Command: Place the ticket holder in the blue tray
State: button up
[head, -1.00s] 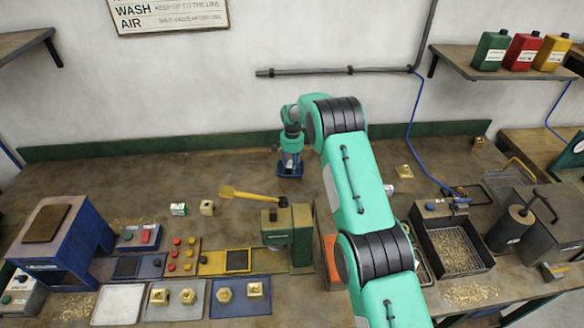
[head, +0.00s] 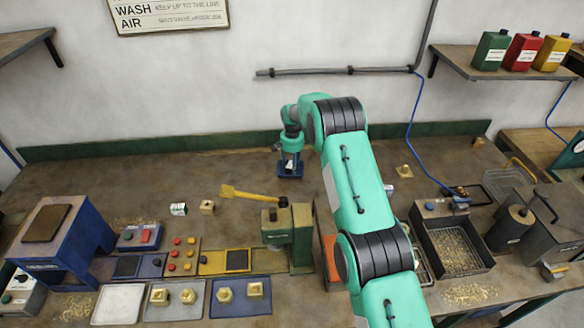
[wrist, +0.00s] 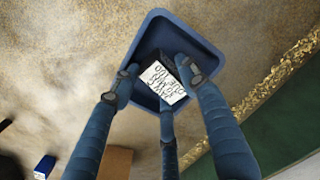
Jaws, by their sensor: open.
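The blue tray (wrist: 208,62) lies on the bench and fills the middle of the wrist view. In the head view the tray (head: 290,175) is at the back, below my gripper (head: 290,160). The ticket holder, a dark block with a white lettered card (wrist: 163,83), is within the tray's outline in the wrist view. It looks to rest on the tray floor, tilted in the picture. My gripper (wrist: 158,76) is open, its three blue fingers around the holder. Whether a fingertip still touches it I cannot tell.
A small green-and-white box (head: 179,209) and a brass nut (head: 207,207) lie to the left. The back wall's green ledge (head: 200,146) is close behind.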

notch_tip(320, 180, up, 12)
dwell(0.6)
dwell(0.7)
jog(key=s+d+r, duration=0.1)
jog(key=s+r, duration=0.2)
jog(key=r, duration=0.4)
jog(key=s+d+r+n+t, duration=0.1)
jog(key=s+r, duration=0.3)
jog(key=r, duration=0.3)
jog(key=s+d+r, duration=0.2)
jog(key=s+r, duration=0.1)
jog(key=r, duration=0.4)
jog(key=s+d+r+n+t, duration=0.1)
jog(key=s+d+r+t, duration=0.15)
jog(key=s+r, duration=1.15)
jog(key=s+d+r+n, duration=0.1)
jog(key=s+d+r, duration=0.1)
jog(key=s, duration=0.9)
jog(key=s+d+r, duration=0.1)
jog(key=s+r, duration=0.2)
jog(key=s, duration=0.9)
jog(key=s+d+f+t, duration=0.1)
jog(key=s+f, duration=0.1)
jog(key=s, duration=0.7)
jog(key=s+f+n+t, duration=0.1)
jog(key=s+f, duration=0.2)
jog(key=s, duration=0.6)
jog(key=shift+d+f+n, duration=0.2)
jog(key=shift+d+n, duration=0.1)
jog(key=shift+d, duration=0.1)
